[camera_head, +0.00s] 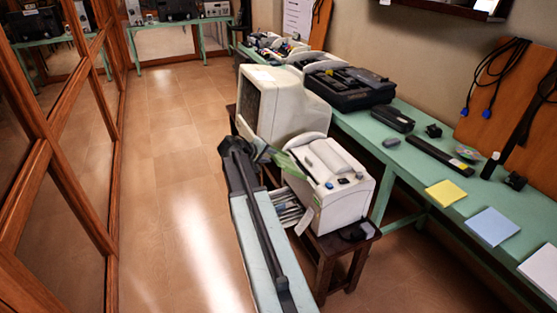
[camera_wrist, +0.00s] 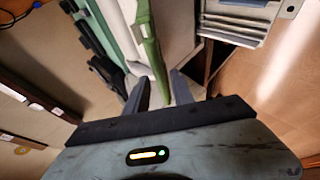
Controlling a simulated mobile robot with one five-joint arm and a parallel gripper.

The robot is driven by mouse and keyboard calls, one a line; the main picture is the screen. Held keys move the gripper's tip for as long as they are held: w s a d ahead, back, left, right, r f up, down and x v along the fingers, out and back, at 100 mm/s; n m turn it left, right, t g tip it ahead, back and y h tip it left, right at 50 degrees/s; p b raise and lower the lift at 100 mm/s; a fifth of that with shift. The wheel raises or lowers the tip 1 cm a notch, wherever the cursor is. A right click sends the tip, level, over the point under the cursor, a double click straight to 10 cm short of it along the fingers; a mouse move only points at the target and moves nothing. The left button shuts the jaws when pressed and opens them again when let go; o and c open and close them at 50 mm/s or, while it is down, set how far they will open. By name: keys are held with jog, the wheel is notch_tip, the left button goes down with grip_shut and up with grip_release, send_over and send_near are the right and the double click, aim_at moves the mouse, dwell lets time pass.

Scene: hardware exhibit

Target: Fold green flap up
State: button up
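The green flap (camera_head: 287,163) shows as a thin light-green strip at the near left side of a white boxy machine (camera_head: 335,190) in the head view. In the wrist view the flap (camera_wrist: 152,50) is a long narrow green piece seen near edge-on, its lower end reaching down between my fingers. My gripper (camera_head: 262,152) is at the machine's left side, beside the flap. In the wrist view my gripper (camera_wrist: 160,92) is open, with one dark finger on each side of the flap's end. Gaps seem to show beside it; contact cannot be told.
The machine stands on a dark wooden stool (camera_head: 350,250). A beige monitor (camera_head: 272,103) stands just behind it. A green table (camera_head: 425,165) with several devices and paper pads runs along the right wall. Open tiled floor (camera_head: 170,180) lies left, beside wood-framed glass panels (camera_head: 85,160).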

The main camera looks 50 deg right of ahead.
aim_at(278, 157)
jog(key=b+x, duration=0.4)
jog(key=x, duration=0.3)
jog(key=shift+f, duration=0.2)
jog(key=shift+r, duration=0.1)
grip_shut()
dwell(0.9)
